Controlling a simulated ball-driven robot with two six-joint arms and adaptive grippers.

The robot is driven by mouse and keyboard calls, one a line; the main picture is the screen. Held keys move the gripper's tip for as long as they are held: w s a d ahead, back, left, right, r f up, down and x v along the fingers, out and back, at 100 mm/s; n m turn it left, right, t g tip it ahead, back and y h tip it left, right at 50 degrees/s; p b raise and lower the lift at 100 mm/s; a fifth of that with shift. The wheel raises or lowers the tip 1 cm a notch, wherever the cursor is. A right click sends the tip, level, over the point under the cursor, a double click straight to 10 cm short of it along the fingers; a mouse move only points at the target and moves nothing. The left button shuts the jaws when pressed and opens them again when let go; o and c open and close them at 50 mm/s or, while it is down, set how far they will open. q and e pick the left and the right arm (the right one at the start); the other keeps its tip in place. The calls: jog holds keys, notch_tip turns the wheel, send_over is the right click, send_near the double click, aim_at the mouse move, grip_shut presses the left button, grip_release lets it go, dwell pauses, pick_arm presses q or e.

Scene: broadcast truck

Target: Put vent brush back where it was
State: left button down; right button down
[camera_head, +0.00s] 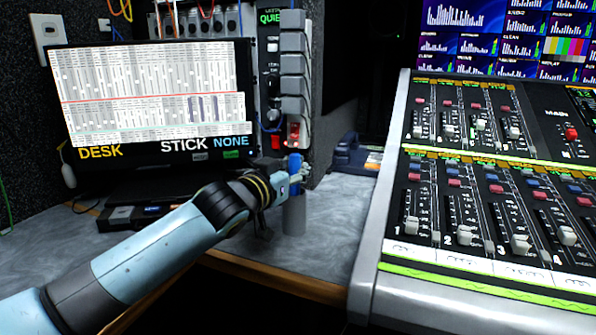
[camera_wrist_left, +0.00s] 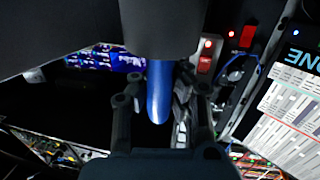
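The vent brush shows as a blue handle (camera_head: 294,163) standing upright over the desk, at the end of my left arm. My left gripper (camera_head: 297,178) is around it. In the left wrist view the blue handle (camera_wrist_left: 158,92) lies between the two dark fingers, which look closed in on it. A grey cylinder (camera_head: 294,218) stands upright directly below the gripper, in line with the handle. I cannot tell whether it is part of the brush or a separate holder. The gripper hides the join. My right gripper is not in view.
A monitor (camera_head: 150,95) stands behind my left arm. A rack post with grey blocks (camera_head: 293,75) and a red switch (camera_head: 293,131) rises just behind the brush. A large mixing console (camera_head: 480,190) fills the right. The grey desk (camera_head: 335,215) is clear between brush and console.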

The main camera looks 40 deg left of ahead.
pick_arm(q)
jog(key=shift+f, duration=0.1)
jog(key=c, duration=1.4)
grip_release()
jog(key=shift+c, duration=0.2)
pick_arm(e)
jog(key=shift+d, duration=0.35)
pick_arm(q)
jog(key=shift+s, duration=0.1)
jog(key=s, duration=0.7)
jog(key=shift+s+d+r, duration=0.15)
jog(key=shift+r, duration=0.15)
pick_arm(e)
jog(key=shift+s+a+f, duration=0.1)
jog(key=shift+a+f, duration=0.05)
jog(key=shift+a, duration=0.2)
pick_arm(q)
jog(key=shift+d, duration=0.1)
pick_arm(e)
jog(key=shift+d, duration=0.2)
